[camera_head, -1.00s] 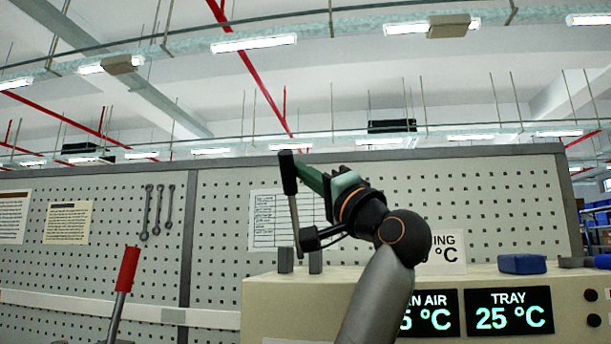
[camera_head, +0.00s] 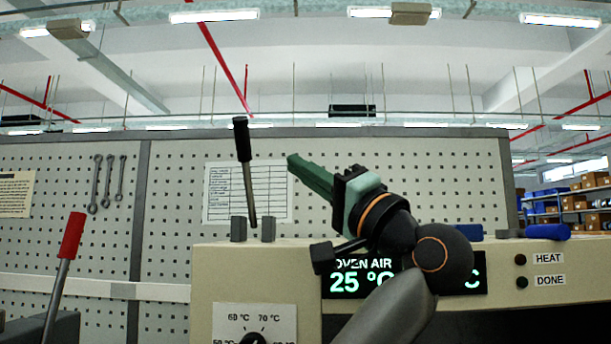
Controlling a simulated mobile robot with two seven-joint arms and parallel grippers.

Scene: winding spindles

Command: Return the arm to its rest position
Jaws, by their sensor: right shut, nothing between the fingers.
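My right arm rises from the bottom centre of the head view. Its gripper (camera_head: 294,161) has green fingers pointing up and to the left, closed together and empty. It is in front of the pegboard, above the cream oven (camera_head: 222,282). A lever with a black handle (camera_head: 243,140) stands nearly upright on the oven to the left of the fingertips, with a visible gap between them in the picture. My left gripper is not in view.
Two grey blocks (camera_head: 238,229) flank the lever's foot. My arm partly covers the oven's display (camera_head: 347,286). A red-handled lever (camera_head: 72,236) stands at left. Wrenches (camera_head: 96,184) hang on the pegboard (camera_head: 430,160). A blue-handled item (camera_head: 547,232) lies on the oven at right.

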